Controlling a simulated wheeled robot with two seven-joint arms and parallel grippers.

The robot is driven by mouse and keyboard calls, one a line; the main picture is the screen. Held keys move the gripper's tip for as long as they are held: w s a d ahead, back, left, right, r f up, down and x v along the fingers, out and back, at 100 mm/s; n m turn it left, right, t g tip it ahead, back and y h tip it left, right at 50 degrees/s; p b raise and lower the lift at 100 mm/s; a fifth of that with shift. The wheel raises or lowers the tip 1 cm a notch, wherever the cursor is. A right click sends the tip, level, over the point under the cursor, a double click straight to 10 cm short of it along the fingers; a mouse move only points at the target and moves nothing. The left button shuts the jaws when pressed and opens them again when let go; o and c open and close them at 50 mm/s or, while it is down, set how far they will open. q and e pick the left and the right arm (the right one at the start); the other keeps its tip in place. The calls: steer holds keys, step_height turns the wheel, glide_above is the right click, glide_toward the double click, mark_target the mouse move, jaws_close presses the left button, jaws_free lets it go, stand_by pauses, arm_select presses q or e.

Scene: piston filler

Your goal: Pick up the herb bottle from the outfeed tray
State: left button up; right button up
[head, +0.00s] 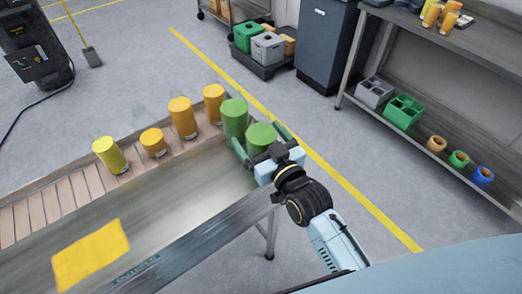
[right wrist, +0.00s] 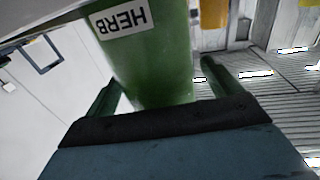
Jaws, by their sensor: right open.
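Two green-filled bottles stand at the right end of the outfeed tray (head: 195,185), a rear one (head: 234,116) and a nearer one (head: 261,135). My right gripper (head: 262,139) reaches the nearer one from the front right, with one finger on each side. In the right wrist view a green bottle with a white HERB label (right wrist: 121,18) stands between the open fingers (right wrist: 155,82). Small gaps show beside it, so the gripper is not closed on it. Its base is hidden behind the gripper body. My left gripper is not in view.
Yellow and orange bottles (head: 182,117) stand in a row left of the green ones. A yellow sheet (head: 90,255) lies on the near surface. A shelf rack (head: 440,110) with crates and rings stands at the right. Open floor lies between.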

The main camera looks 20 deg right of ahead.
steer(key=shift+w+a, duration=0.15)
steer(key=shift+w, duration=0.5)
steer(key=c, duration=1.3)
steer(key=shift+r, duration=0.1)
steer(key=shift+c, duration=1)
